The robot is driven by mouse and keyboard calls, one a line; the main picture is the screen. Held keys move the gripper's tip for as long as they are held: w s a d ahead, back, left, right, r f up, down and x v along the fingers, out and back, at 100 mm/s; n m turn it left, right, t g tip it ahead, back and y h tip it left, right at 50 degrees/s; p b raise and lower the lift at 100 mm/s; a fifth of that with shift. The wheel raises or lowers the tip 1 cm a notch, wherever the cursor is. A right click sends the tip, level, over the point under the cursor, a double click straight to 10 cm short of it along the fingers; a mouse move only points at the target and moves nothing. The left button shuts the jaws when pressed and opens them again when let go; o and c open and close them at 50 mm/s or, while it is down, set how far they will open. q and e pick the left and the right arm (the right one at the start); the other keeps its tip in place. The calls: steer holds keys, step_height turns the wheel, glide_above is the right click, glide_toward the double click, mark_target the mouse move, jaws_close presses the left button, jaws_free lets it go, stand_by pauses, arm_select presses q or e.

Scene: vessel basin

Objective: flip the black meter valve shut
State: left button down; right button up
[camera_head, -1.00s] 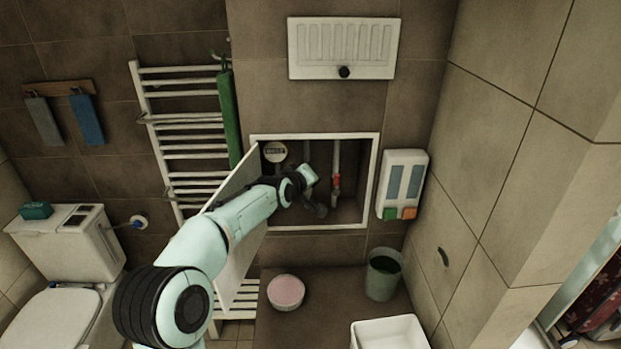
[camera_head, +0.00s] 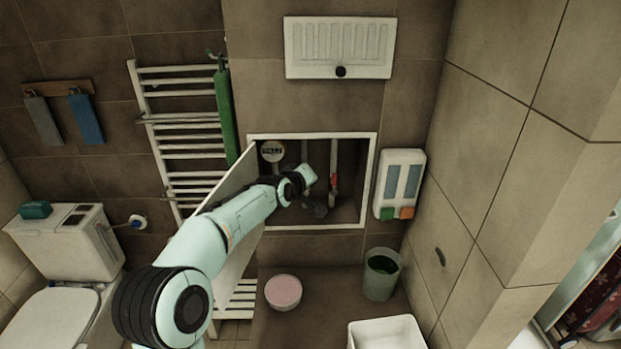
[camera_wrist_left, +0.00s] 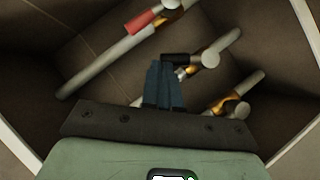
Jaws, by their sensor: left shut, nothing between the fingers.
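The black meter valve (camera_wrist_left: 178,59) shows in the left wrist view as a short black handle on a grey pipe with a brass-coloured part. My left gripper (camera_wrist_left: 163,72) is shut and empty. Its fingertips are right beside the handle's left end; I cannot tell whether they touch. The black handle is not clear in that view. A round white meter (camera_head: 272,151) sits at the niche's upper left. My right gripper is not in view.
A red-handled valve (camera_wrist_left: 143,22) is on a neighbouring pipe, and another brass-fitted pipe (camera_wrist_left: 230,105) lies on the other side. The niche's white frame (camera_head: 369,185) surrounds the arm's reach. The open niche door (camera_head: 240,178) stands close beside my arm.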

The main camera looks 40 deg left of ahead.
arm_select(q)
steer(key=shift+d, duration=0.1)
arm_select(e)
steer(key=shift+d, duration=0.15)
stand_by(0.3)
